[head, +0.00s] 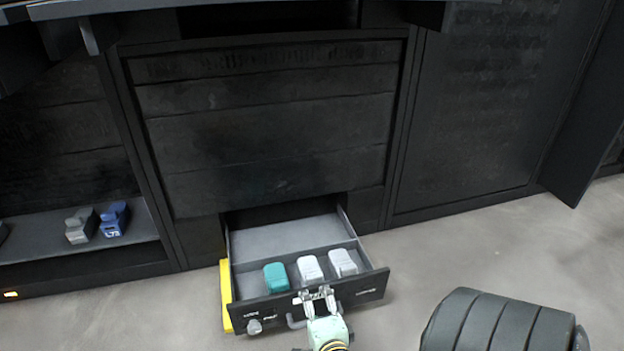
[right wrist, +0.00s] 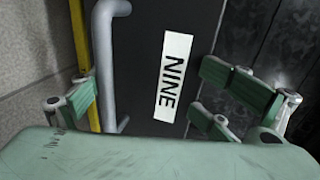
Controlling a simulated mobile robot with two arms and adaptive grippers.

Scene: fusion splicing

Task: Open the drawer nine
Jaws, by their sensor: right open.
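The drawer nine (head: 300,237) stands pulled out of the bottom of the dark cabinet in the head view, its inside showing. Its front bears a grey bar handle (head: 293,321), partly hidden by my gripper. In the right wrist view the white label NINE (right wrist: 174,77) is on the dark front beside the bar handle (right wrist: 104,65). My right gripper (head: 315,295) is at the drawer front. In the right wrist view my right gripper (right wrist: 150,98) is open, with the handle between its fingers, close to the left finger. I cannot tell whether they touch. My left gripper is out of view.
The drawer holds a teal block (head: 276,277) and two white blocks (head: 311,269). A yellow strip (head: 226,296) runs along its left side. Grey and blue items (head: 113,219) lie on a low shelf at left. A dark rounded object (head: 490,322) is at lower right. Floor lies between.

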